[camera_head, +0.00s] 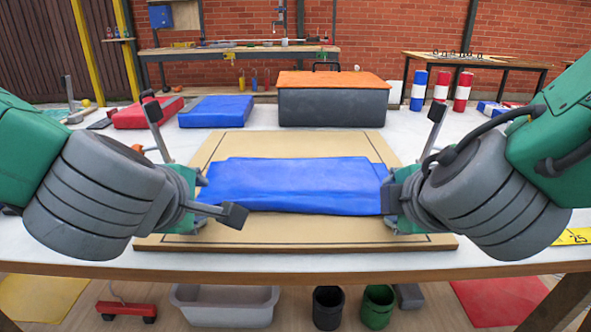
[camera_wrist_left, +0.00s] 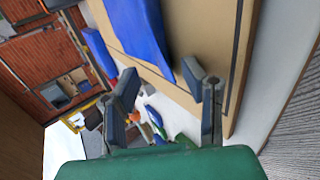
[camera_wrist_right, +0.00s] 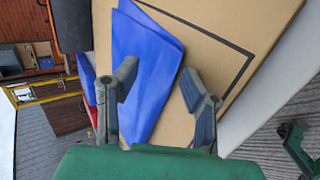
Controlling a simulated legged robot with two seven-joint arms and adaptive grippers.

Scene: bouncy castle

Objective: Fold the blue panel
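The blue panel (camera_head: 290,185) lies as a flat, wide strip across a tan board (camera_head: 300,234) with a dark border line. Its surface is slightly wrinkled. My left gripper (camera_head: 193,161) is open at the panel's left end, with fingers spread wide and nothing between them. The left wrist view shows the panel (camera_wrist_left: 140,30) beyond the fingers. My right gripper (camera_head: 413,151) is open at the panel's right end. In the right wrist view the panel (camera_wrist_right: 148,65) shows in the gap between the spread fingers; whether they touch it I cannot tell.
An orange-topped grey box (camera_head: 332,103) stands behind the board. A blue pad (camera_head: 216,111) and a red pad (camera_head: 147,113) lie at the back left. Striped cylinders (camera_head: 441,88) stand at the back right. The table's front edge (camera_head: 300,268) is close below the board.

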